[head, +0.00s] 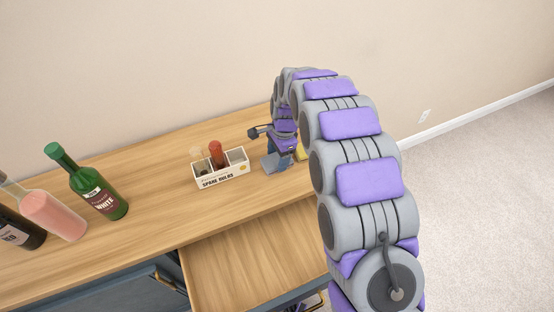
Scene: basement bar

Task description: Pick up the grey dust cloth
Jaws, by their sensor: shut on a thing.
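My gripper (280,156) is low over the counter, right of the small labelled box, at the end of my curved grey and purple arm. It is shut on a small grey piece (271,163), which looks like the grey dust cloth. The cloth is mostly hidden by the gripper, and I cannot tell whether it touches the counter. A yellow thing (302,150) shows just right of the gripper, partly hidden behind my arm.
The wooden counter (150,165) carries a white divided box (222,179) with a red-topped item inside. A green bottle (98,192), a pink bottle (52,214) and a dark bottle (17,230) stand left. An open drawer (245,265) juts out in front. Carpet lies right.

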